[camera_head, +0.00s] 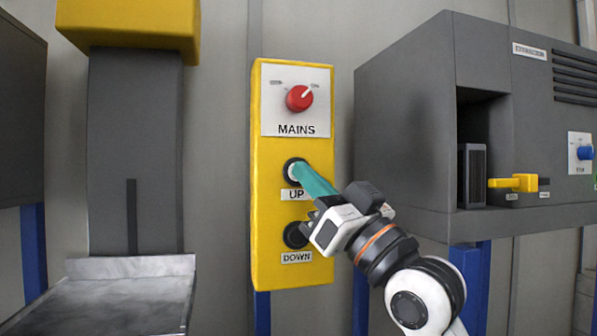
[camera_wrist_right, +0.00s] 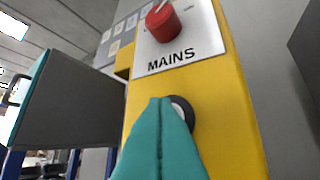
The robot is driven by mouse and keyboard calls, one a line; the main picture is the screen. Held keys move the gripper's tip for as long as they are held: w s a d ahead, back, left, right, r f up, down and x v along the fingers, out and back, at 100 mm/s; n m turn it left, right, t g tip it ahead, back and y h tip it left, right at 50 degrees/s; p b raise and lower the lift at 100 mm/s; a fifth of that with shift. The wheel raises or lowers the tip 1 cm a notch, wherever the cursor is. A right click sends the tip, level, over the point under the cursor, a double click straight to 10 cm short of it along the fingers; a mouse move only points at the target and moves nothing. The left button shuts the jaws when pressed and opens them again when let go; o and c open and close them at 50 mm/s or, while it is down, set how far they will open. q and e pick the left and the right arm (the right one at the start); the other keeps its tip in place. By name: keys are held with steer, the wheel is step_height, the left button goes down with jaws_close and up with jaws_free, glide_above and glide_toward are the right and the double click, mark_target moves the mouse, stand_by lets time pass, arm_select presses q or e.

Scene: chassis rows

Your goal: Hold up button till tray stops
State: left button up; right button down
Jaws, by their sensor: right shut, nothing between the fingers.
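A yellow control panel (camera_head: 265,190) stands upright in the middle of the head view. Its UP button (camera_head: 291,169) has a dark ring and a pale centre. My right gripper (camera_head: 300,170) is shut and empty, with its teal fingertips at the UP button, covering part of it. The fingertips also overlap the button (camera_wrist_right: 182,110) in the right wrist view; I cannot tell how far it is pressed. The black DOWN button (camera_head: 295,235) sits below. A grey metal tray (camera_head: 120,300) is at the lower left, in front of a dark column. My left gripper is not in view.
A red MAINS knob (camera_head: 299,98) is on the panel above the buttons. A grey machine housing (camera_head: 405,130) stands to the right, with a yellow handle (camera_head: 515,183) and a blue knob (camera_head: 585,152). A dark grey column (camera_head: 135,140) with a yellow top is at left.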

steer(key=shift+s, duration=0.1)
stand_by(0.5)
steer(key=shift+s+d, duration=0.25)
steer(key=shift+s, duration=0.35)
steer(key=s, duration=0.1)
steer(key=s+d, duration=0.1)
steer(key=s, duration=0.2)
steer(key=shift+s+d, duration=0.25)
steer(key=shift+s, duration=0.15)
